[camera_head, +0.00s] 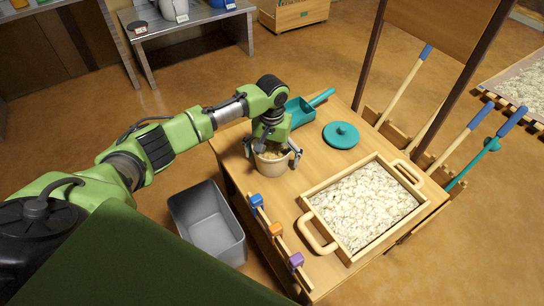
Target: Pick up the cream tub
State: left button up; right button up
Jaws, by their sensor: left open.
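The cream tub (271,165) stands upright on the wooden table, near its left edge. Some pale, lumpy contents show at its top. My left gripper (272,153) points down over the tub from above, open, with one finger on each side of the rim. I cannot tell whether the fingers touch the tub. The gripper hides part of the tub's mouth. My right gripper is not in the picture.
A teal scoop (301,110) lies behind the gripper, and a teal lid (341,134) lies to the right. A wooden tray (327,236) of pale flakes fills the table's front right. Coloured clips line the left edge. A grey bin (207,222) stands below left.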

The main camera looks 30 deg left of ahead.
aim_at(287, 154)
pick_arm(q)
jog(key=c, duration=1.9)
jog(key=shift+o, duration=0.2)
jog(key=shift+s, duration=0.1)
